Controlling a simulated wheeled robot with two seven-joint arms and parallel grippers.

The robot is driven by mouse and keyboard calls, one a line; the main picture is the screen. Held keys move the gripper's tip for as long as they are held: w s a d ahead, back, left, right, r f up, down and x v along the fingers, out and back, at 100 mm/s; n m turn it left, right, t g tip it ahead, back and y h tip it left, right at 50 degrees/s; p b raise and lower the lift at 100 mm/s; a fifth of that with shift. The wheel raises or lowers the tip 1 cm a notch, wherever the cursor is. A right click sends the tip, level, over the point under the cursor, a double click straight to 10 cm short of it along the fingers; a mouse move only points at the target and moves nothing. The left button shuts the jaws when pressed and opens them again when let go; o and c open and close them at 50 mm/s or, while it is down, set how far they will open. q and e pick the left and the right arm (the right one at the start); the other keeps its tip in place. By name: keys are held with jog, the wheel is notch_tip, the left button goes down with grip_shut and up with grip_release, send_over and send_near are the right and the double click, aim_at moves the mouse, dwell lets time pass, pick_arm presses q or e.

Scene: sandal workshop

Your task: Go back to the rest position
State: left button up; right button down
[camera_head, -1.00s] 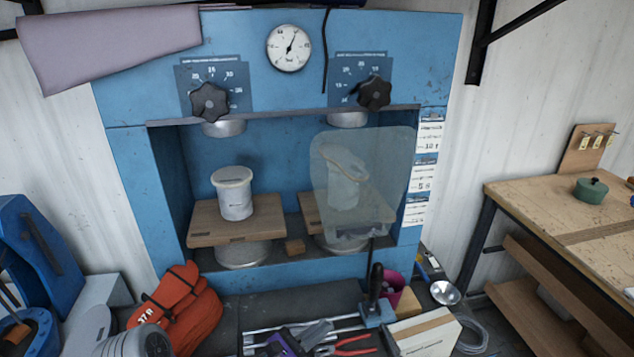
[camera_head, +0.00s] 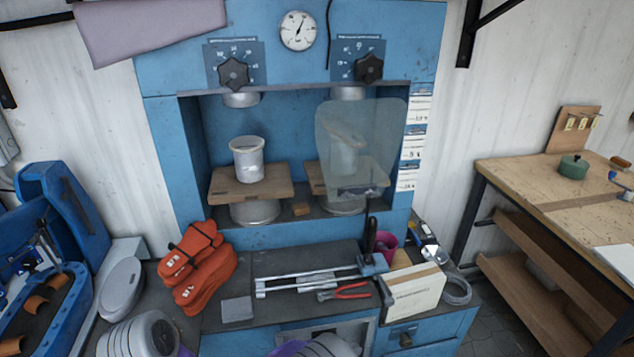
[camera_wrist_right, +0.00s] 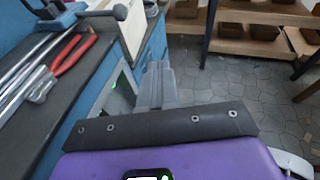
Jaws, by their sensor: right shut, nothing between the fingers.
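My right gripper (camera_wrist_right: 157,85) shows in the right wrist view with its grey fingers together and nothing between them. It is in front of the blue cabinet, over the floor side of the bench edge. In the head view only grey and purple parts of my right arm show at the bottom middle edge. Grey ribbed links of my left arm show at the bottom left of the head view. My left gripper's fingers are not in view.
A blue press (camera_head: 160,150) stands behind the dark bench (camera_head: 225,325). A wooden table (camera_head: 520,175) stands at right. Floor shows between them.

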jog(key=s+d+f+m+g+y, duration=0.35)
jog(key=s+f, duration=0.25)
jog(key=f, duration=0.2)
jog(key=s+d+f+m+g+y, duration=0.2)
jog(key=s+f+m+g+y, duration=0.1)
jog(key=s+f+g, duration=0.3)
jog(key=s+a+f+m+t+y, duration=0.1)
jog(key=s+f+m+y, duration=0.2)
jog(key=m, duration=0.7)
jog(key=s+a+f+m+t+y, duration=0.2)
jog(key=s+f+m+y, duration=0.2)
jog(key=m+y, duration=0.4)
jog(key=shift+a+m, duration=0.3)
jog(key=shift+m, duration=0.95)
jog(key=shift+a, duration=0.15)
